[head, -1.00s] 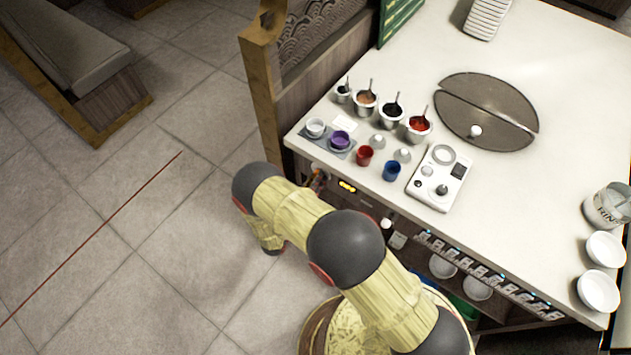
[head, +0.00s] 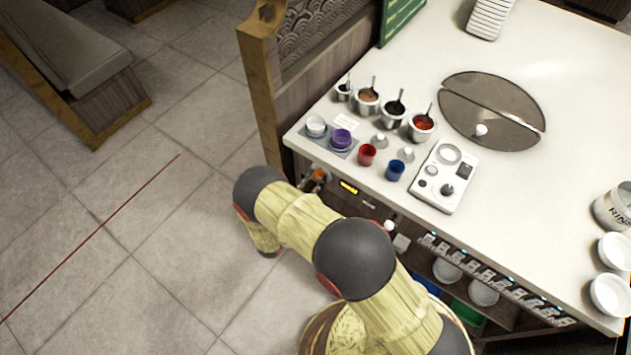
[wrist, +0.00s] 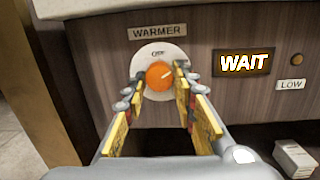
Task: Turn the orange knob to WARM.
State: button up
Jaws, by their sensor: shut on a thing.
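The orange knob (wrist: 159,76) sits on a round white dial plate (wrist: 146,54) on the wood-brown front panel, under a label reading WARMER (wrist: 158,32). OFF is printed at the top of the dial; I see no WARM mark, and the fingers cover the lower parts of the plate. A pale mark on the knob seems to point up and right. My gripper (wrist: 158,82) is shut on the knob, with a finger at its left and right sides. In the head view the knob (head: 318,175) is small, at the counter's front, partly behind my arm.
A display (wrist: 244,63) right of the knob reads WAIT. A small round lamp or button (wrist: 296,59) and a LOW label (wrist: 290,84) are farther right. The white counter (head: 400,60) holds sauce pots (head: 394,115), cups and a control plate (head: 440,178). Open floor lies left.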

dwell(0.5)
jog(key=o, duration=1.2)
jog(key=shift+c, duration=0.2)
jog(key=v, duration=1.2)
jog(key=shift+a, duration=0.1)
